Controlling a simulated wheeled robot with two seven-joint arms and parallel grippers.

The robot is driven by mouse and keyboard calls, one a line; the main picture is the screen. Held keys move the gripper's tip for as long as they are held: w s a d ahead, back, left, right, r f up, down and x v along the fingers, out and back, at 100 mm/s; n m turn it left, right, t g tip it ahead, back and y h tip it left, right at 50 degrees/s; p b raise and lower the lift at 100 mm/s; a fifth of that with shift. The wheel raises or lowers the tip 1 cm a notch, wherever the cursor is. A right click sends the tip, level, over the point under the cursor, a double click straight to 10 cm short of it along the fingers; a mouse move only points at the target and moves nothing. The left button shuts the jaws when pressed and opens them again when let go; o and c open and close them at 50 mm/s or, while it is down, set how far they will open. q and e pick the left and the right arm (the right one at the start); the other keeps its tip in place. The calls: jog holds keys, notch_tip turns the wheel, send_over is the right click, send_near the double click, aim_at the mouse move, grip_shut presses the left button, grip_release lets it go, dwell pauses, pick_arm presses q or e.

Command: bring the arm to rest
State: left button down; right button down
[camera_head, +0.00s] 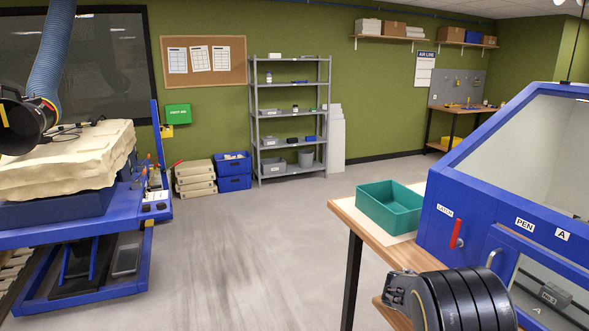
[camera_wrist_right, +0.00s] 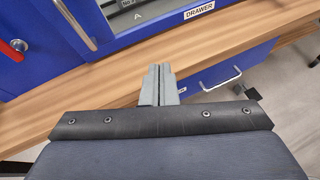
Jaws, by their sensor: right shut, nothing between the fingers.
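My right arm (camera_head: 455,300) shows at the bottom right of the head view, in front of the blue cabinet; its fingers cannot be made out there. In the right wrist view my right gripper (camera_wrist_right: 158,82) is shut, its two grey fingers together with nothing between them. The fingers appear over the wooden bench edge, below the cabinet front. My left gripper is not in view.
The blue cabinet (camera_head: 465,208) has a red latch handle (camera_head: 457,233) and a metal door handle. A teal bin (camera_head: 390,207) sits on the wooden bench beside it. A drawer handle (camera_wrist_right: 221,78) is near my fingers. A blue cart with a pale slab (camera_head: 70,160) stands left; the middle floor is clear.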

jog(key=s+a+f+m+y, duration=0.1)
jog(key=s+a+m+y, duration=0.3)
jog(key=s+m+y, duration=0.8)
jog(key=s+a+r+m+t+y, duration=0.2)
jog(key=s+a+m, duration=0.1)
jog(key=s+a, duration=0.5)
jog(key=s+a+r+m+t+y, duration=0.2)
jog(key=s+a+r+m, duration=0.1)
jog(key=s+a, duration=0.5)
jog(key=shift+s+m+t+y, duration=0.35)
jog(key=shift+s+m, duration=0.35)
jog(key=shift+s, duration=0.55)
jog(key=shift+r, duration=0.1)
